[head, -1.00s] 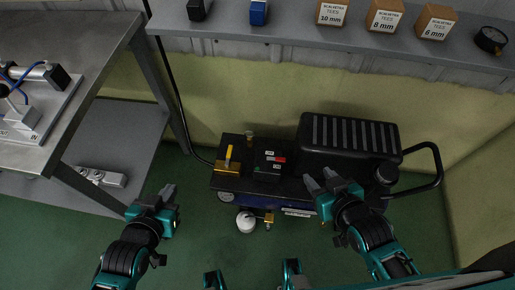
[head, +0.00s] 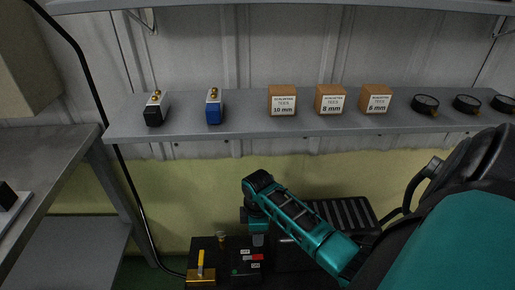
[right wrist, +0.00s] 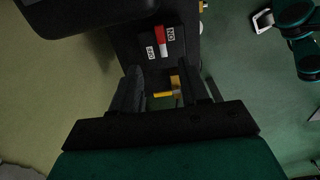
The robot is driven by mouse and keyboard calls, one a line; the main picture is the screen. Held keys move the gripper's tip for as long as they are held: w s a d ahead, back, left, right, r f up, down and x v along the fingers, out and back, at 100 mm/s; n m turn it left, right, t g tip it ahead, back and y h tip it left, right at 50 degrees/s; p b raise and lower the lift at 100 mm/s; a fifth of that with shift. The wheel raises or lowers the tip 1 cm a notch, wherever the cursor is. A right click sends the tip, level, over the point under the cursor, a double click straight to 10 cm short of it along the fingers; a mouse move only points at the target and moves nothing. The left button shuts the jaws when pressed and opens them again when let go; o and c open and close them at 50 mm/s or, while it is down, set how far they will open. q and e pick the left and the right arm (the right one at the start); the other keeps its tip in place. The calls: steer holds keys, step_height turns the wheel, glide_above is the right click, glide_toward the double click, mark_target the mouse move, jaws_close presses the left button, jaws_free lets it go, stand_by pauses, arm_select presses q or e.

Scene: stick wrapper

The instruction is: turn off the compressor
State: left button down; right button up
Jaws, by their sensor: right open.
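The compressor's black switch box (head: 244,268) is at the bottom of the head view. Its red switch (head: 257,257) sits between small labels, and in the right wrist view the red and white switch (right wrist: 161,42) lies between ON and OFF labels. I cannot tell its setting. A yellow lever (head: 201,259) stands on a brass block beside the box. My right gripper (head: 258,239) is open and empty above the box, pointing down. In the right wrist view the yellow lever (right wrist: 163,95) appears between its fingers, apparently below them. My left gripper is not in view.
The compressor's ribbed black cover (head: 343,213) is behind my right arm. Above, a wall shelf (head: 240,135) carries boxes, gauges and fittings. A grey table (head: 45,165) stands at left, with a dark hose along the wall beside it.

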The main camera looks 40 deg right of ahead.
mark_target(258, 256)
step_height(258, 256, down, 12)
steer(key=b, duration=0.5)
steer(key=shift+f, duration=0.35)
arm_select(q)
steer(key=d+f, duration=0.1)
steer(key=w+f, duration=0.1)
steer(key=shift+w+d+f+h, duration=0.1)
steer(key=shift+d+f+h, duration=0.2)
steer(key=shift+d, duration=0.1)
arm_select(e)
steer(key=c, duration=0.3)
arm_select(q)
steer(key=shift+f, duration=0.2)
arm_select(e)
jaws_close()
